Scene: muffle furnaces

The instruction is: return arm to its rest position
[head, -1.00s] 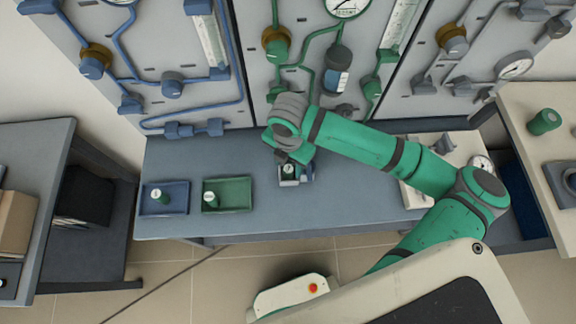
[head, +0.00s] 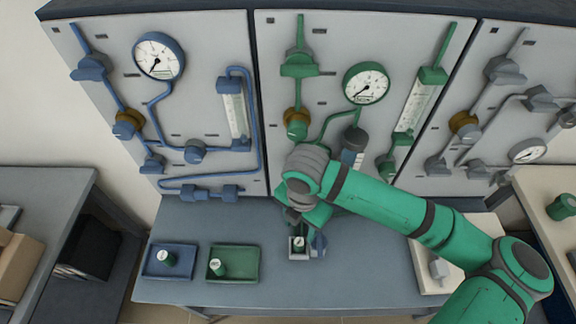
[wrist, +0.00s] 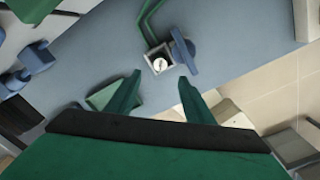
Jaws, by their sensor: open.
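My green arm reaches in from the right over the bench, with my gripper (head: 297,215) above a small square holder (head: 291,252) on the bench. In the wrist view my gripper (wrist: 159,82) has its two green fingers spread apart with nothing between them. The holder (wrist: 150,53) lies beyond the fingertips there. A small pale-topped item (wrist: 160,64) sits inside it, and a blue part (wrist: 183,52) stands beside it. In the head view my gripper and arm hide the bench behind them.
A blue tray (head: 150,272) and a green tray (head: 245,277) on the bench each hold a small green container. Behind stand upright panels with blue pipes (head: 259,140), green pipes and gauges (head: 366,83). A pale box (head: 428,288) sits at right. The bench front is clear.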

